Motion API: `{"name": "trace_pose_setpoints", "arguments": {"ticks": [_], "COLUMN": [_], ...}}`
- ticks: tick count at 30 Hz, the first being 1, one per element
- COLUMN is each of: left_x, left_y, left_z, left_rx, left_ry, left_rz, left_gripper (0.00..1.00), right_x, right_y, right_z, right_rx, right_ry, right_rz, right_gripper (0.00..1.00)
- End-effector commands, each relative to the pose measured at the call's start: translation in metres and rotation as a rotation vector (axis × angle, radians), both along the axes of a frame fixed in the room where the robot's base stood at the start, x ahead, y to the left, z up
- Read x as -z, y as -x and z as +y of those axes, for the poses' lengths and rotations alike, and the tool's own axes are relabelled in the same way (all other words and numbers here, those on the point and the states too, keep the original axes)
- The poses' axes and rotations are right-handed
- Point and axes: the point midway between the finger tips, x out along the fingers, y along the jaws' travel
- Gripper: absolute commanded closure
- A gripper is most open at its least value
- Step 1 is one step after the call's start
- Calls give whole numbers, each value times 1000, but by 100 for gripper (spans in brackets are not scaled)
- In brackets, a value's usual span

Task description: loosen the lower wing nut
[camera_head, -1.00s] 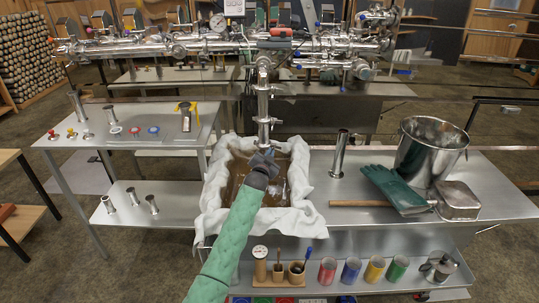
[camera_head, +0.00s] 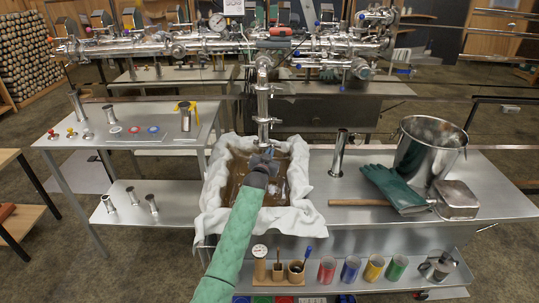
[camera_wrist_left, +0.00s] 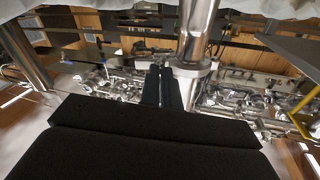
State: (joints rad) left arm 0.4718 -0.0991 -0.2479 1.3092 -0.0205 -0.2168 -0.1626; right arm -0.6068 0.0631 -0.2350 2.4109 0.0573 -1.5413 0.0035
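The vertical steel pipe (camera_head: 263,100) hangs below the manifold, with a lower clamp joint (camera_head: 265,120) above the basin. I cannot make out the lower wing nut itself; it is too small or hidden by the fingers. My left gripper (camera_head: 264,158) is at the pipe's lower end, over the basin. In the left wrist view my left gripper's two dark fingers (camera_wrist_left: 161,86) lie close together, right beside the pipe (camera_wrist_left: 198,30) and its shiny flange (camera_wrist_left: 194,69). Whether anything is between them does not show. My right gripper is not in view.
A cloth-lined basin (camera_head: 221,214) of brown liquid lies under the pipe. Coloured cans stand on the lower front shelf.

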Motion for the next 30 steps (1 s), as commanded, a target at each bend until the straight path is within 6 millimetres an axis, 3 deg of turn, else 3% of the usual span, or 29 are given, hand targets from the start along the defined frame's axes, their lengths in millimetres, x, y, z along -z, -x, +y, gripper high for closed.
{"name": "trace_pose_setpoints", "arguments": {"ticks": [5,6,7,17,30], "left_x": [2,2,2,2,4], "left_y": [0,0,0,3,56], "left_z": [0,0,0,1,15], "left_rx": [0,0,0,0,1], "left_ry": [-2,-2,-2,-1,-2], "left_rz": [3,3,3,1,2], "left_gripper": [100,88,86,86,86], "right_x": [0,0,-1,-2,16], "right_y": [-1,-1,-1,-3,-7], "right_z": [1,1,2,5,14], "right_rx": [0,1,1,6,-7], "right_ry": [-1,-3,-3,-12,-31], "right_rz": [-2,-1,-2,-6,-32], "right_gripper": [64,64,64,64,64]}}
